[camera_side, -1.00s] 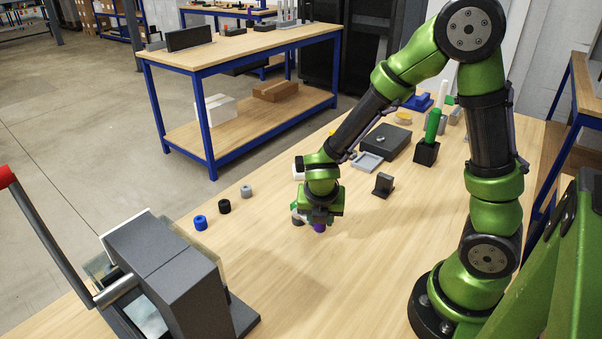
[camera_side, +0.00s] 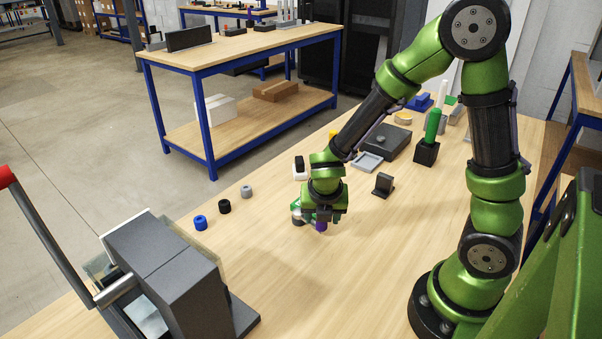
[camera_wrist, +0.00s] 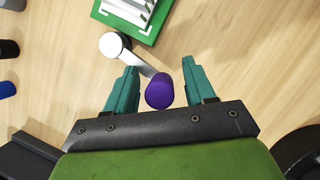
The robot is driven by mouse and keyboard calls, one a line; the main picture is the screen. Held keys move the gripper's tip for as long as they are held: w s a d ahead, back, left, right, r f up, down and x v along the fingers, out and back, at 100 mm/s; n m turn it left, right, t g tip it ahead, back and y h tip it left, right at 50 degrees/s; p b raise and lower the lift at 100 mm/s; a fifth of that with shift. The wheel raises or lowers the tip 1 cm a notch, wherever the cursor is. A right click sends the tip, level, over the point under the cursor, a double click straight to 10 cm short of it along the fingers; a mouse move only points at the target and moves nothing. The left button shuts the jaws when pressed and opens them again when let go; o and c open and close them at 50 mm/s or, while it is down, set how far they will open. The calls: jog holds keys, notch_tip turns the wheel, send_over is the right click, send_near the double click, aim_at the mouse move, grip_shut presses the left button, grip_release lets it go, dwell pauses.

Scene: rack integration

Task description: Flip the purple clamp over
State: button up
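The purple clamp (camera_wrist: 160,92) shows in the wrist view as a rounded purple end. It lies between the two teal fingers of my gripper (camera_wrist: 159,64). The fingers are apart, with narrow gaps visible on both sides of the purple part. A grey bar runs from the purple part up-left towards a pale round-topped piece (camera_wrist: 113,45); I cannot tell whether they are joined. In the side view the purple clamp (camera_side: 321,226) shows just below my gripper (camera_side: 323,214), low over the table. The gripper hides most of the clamp.
A green tray with white slats (camera_wrist: 132,14) lies beyond the fingers. Blue (camera_side: 200,222), black (camera_side: 224,206) and grey (camera_side: 246,191) small cylinders stand left of the gripper. A dark upright block (camera_side: 383,184) stands to the right. The table in front is clear.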

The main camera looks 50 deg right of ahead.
jog(key=v, duration=1.7)
jog(key=shift+w+d, duration=0.1)
jog(key=shift+d, duration=0.05)
jog(key=s+r+m+t+y, duration=0.2)
jog(key=m+y, duration=0.1)
jog(key=m, duration=1.1)
jog(key=s+r+m+t+y, duration=0.2)
jog(key=s+r+m, duration=0.1)
jog(key=m, duration=1.2)
jog(key=shift+a+y, duration=0.4)
jog(key=shift+a, duration=0.05)
